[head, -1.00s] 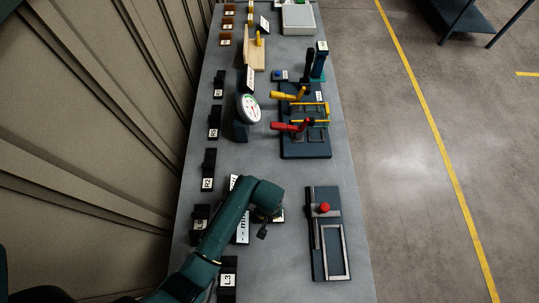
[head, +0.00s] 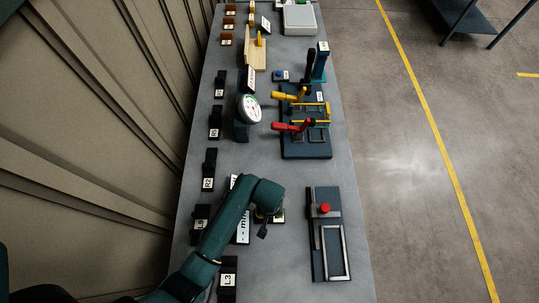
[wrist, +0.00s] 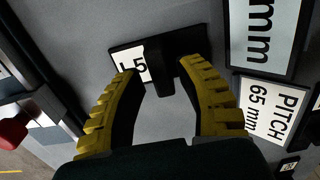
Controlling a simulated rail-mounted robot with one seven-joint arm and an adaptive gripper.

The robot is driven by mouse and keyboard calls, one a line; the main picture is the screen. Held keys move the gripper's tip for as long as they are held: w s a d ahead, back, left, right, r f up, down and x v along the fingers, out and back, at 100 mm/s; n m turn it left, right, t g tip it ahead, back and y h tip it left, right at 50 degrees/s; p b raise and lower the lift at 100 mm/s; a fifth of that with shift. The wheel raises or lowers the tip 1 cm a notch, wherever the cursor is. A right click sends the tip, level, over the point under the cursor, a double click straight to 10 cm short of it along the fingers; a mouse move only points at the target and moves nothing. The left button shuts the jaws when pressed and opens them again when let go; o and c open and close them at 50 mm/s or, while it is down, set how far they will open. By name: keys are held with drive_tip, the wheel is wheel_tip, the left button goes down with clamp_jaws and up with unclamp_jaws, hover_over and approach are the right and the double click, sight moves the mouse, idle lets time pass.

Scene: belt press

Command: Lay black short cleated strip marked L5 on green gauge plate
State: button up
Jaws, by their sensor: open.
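I cannot make out a green gauge plate in either view.
White signs reading mm (wrist: 262,32) and PITCH 65 mm (wrist: 268,108) stand close right of my gripper. A dark fixture with a red knob (head: 324,208) is at the table's right. Black labelled pieces, including L3 (head: 228,281), line the left edge. Lever clamps (head: 305,143) stand farther back.

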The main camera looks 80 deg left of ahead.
wheel_tip(320, 180, up, 10)
drive_tip(key=shift+p, duration=0.45)
drive_tip(key=shift+r, duration=0.1)
